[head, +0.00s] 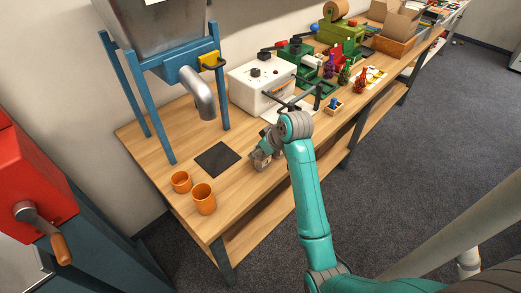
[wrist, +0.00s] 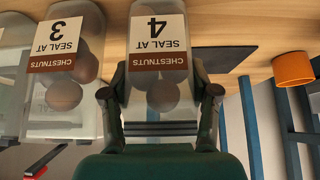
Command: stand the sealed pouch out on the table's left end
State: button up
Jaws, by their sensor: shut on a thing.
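In the wrist view, upside down, a translucent pouch (wrist: 157,112) with a "CHESTNUTS SEAL AT 4" label stands between the two fingers of my gripper (wrist: 160,94). The gripper is shut on it, and round brown chestnuts show inside. Whether its top is sealed I cannot tell. A similar pouch labelled "SEAL AT 3" (wrist: 64,118) is beside it at left, outside the fingers. In the head view my gripper (head: 261,157) is low at the table's front edge, right of the dark mat (head: 217,159); the arm partly hides the pouches there. The wooden table's left end (head: 150,150) shows bare wood.
Two orange cups (head: 204,200) (head: 181,182) stand at the table's front left. A hopper on blue legs has a grey spout (head: 200,98) above the table. A white machine (head: 258,88) stands behind my gripper. Coloured machines and bottles fill the far right.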

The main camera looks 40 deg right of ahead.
jog(key=shift+f, duration=0.1)
jog(key=o, duration=0.9)
jog(key=v, duration=0.7)
jog(key=shift+s+r, duration=0.1)
jog(key=shift+r, duration=0.25)
